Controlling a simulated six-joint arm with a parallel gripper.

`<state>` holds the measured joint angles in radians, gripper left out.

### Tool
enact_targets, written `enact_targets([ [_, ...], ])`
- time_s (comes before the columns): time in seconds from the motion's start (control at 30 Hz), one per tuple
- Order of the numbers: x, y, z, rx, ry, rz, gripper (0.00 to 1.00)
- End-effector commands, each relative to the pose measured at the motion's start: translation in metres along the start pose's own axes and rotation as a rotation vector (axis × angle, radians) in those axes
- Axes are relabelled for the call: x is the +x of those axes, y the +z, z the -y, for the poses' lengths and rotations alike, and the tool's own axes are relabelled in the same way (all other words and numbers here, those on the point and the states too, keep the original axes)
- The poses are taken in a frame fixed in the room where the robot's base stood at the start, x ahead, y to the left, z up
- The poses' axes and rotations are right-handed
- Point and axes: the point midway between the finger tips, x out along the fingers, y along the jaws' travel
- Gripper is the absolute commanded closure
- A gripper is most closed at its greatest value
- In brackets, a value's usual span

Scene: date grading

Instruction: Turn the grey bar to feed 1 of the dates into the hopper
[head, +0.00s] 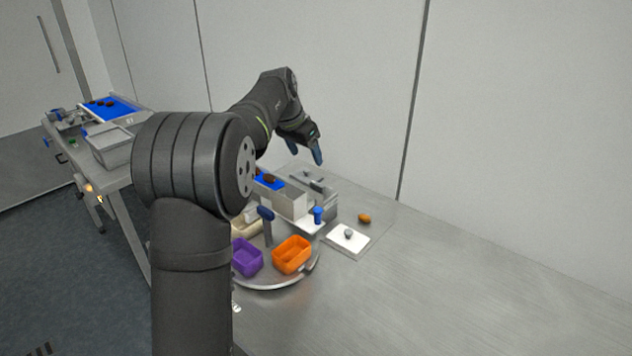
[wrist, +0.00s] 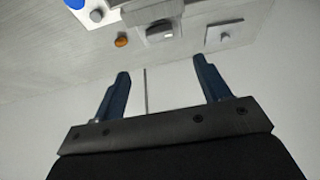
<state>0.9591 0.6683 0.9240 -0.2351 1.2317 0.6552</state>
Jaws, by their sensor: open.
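My gripper (head: 304,152) is raised above the back of the small feeder at the bench, with its blue fingers pointing down. In the wrist view my gripper (wrist: 162,66) has its two fingers wide apart with nothing between them. Dark dates lie on a blue belt (head: 262,181), partly hidden behind my arm. A grey fitting (head: 307,174) sits at the back of the feeder, below my gripper; I cannot tell whether it is the grey bar. A pale box-shaped part (head: 289,205) stands at the belt's end, possibly the hopper.
A round turntable (head: 275,284) carries a purple bin (head: 246,257), an orange bin (head: 292,254) and a beige bin. A white plate (head: 341,251) with a grey knob and a loose brown date (head: 364,218) lie to the right. The front right bench is clear.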

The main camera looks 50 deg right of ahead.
Motion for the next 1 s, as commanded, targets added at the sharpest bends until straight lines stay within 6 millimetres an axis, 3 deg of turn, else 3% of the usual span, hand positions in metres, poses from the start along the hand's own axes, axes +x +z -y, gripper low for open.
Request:
enact_targets([
  [0.3, 0.072, 0.001, -0.001, 0.000, 0.001, 0.002, 0.31],
  [0.5, 0.106, 0.000, 0.000, -0.001, 0.000, 0.001, 0.31],
  [0.7, 0.123, 0.000, 0.000, -0.001, -0.001, 0.000, 0.31],
  [1.0, 0.126, 0.000, 0.000, -0.001, -0.001, -0.001, 0.31],
])
